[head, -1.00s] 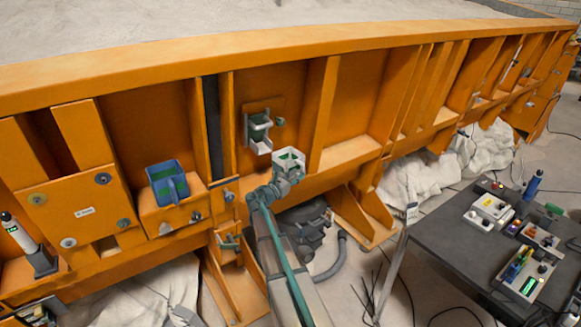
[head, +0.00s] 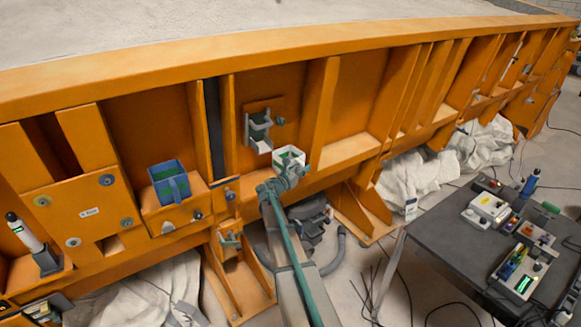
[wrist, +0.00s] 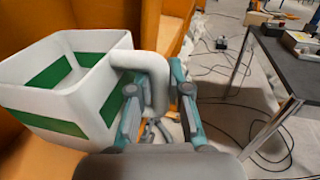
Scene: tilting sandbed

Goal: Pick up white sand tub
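My gripper (head: 277,184) is at the tub's near side. In the wrist view the two teal and grey fingers of my gripper (wrist: 159,92) are apart, one on each side of the handle. A small gap seems to show at the right finger. The handle's lower part is partly hidden by my gripper.
A blue tub (head: 163,172) stands on a ledge to the left. A bracket (head: 247,130) is fixed to the wall just behind the white tub. Orange ribs (head: 318,115) flank the bay. A dark table (head: 440,250) with devices stands right; cables lie on the floor.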

